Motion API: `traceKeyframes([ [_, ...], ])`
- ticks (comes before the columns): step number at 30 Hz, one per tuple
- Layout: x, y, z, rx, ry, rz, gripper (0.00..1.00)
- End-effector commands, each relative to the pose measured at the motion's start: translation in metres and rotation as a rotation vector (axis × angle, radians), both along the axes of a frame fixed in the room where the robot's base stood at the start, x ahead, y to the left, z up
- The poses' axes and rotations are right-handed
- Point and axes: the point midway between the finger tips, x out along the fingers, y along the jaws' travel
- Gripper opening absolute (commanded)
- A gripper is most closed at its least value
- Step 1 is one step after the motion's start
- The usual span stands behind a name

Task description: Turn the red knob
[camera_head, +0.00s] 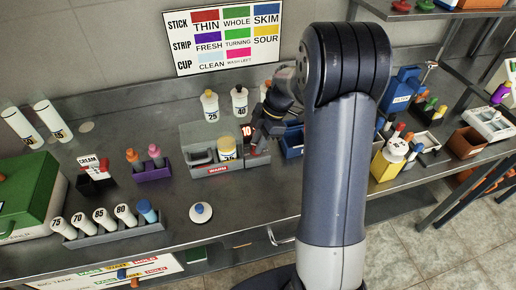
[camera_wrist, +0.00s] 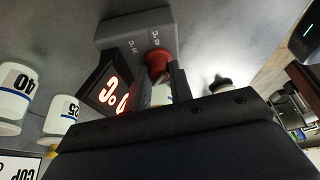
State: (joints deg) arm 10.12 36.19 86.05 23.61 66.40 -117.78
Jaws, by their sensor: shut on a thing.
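The red knob (camera_wrist: 158,60) shows in the wrist view on a grey box (camera_wrist: 122,34) with small temperature marks. My gripper (camera_wrist: 160,75) has one finger on each side of the knob and is shut on it. A white piece with a blue stripe shows between the fingers; I cannot tell what it is. A display with glowing red digits (camera_wrist: 112,95) is beside the knob. In the head view my gripper (camera_head: 266,124) is at the right end of the grey warmer unit (camera_head: 200,138), by the display (camera_head: 248,131). The knob is hidden there.
White bottles marked 25 (camera_head: 210,106) and 40 (camera_head: 239,101) stand behind the unit. A yellow-topped bottle (camera_head: 227,148) stands in it. A purple holder (camera_head: 150,172) and a rack of numbered tubes (camera_head: 112,230) are left. A blue tray (camera_head: 291,143) is close to the right.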

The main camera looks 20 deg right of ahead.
Motion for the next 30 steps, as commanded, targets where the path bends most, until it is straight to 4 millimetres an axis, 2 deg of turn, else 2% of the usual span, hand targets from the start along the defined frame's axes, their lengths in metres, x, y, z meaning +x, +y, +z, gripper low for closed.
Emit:
traceKeyframes([
  [1, -0.0003, -0.0001, -0.0048, 0.000, -0.004, -0.046, 0.00],
  [30, -0.0057, 0.0029, -0.0004, 0.001, -0.002, -0.919, 0.00],
])
